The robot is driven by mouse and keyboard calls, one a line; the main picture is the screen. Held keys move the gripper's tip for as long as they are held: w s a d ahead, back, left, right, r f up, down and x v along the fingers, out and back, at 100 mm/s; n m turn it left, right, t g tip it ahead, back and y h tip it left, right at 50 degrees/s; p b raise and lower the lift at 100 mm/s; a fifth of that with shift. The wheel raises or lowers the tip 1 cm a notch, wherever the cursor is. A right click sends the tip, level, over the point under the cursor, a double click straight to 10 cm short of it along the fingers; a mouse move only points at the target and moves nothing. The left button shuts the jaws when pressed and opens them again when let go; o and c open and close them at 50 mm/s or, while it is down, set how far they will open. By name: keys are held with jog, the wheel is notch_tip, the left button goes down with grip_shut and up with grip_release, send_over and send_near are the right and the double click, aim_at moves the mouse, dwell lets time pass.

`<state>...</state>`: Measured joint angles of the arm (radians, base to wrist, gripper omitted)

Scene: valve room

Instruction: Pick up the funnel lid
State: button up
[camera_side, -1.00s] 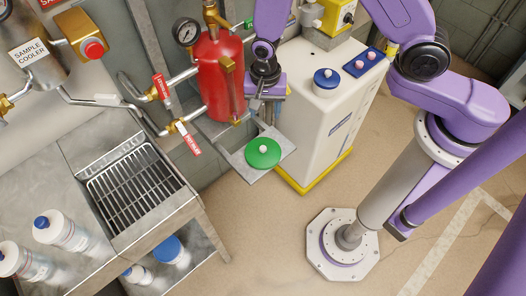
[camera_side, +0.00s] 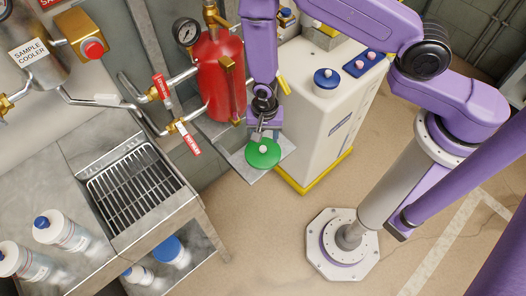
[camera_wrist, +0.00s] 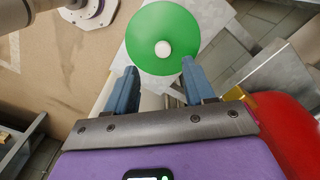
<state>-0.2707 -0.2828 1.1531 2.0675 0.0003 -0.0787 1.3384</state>
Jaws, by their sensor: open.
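The funnel lid (camera_side: 263,155) is a green disc with a small white knob in its middle. It lies on a grey metal shelf (camera_side: 246,174) below the red cylinder. In the wrist view the lid (camera_wrist: 150,48) is just ahead of my fingers, with its knob near the middle between their lines. My gripper (camera_side: 260,135) is above the lid's back edge in the side view, pointing down. In the wrist view my gripper (camera_wrist: 157,80) has its two blue fingers apart with nothing between them. I cannot tell whether a fingertip touches the lid.
The red cylinder (camera_side: 220,80) with red-handled valves (camera_side: 187,138) stands left of my gripper. A white cabinet (camera_side: 318,125) with blue and pink knobs stands close on the right. A sink with a grate (camera_side: 135,190) and bottles are at the left. Open floor lies in front.

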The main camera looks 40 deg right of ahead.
aim_at(263, 148)
jog(key=shift+a+f, duration=0.15)
jog(key=shift+f, duration=1.2)
jog(key=shift+a+f, duration=0.15)
jog(key=shift+f, duration=1.2)
grip_shut()
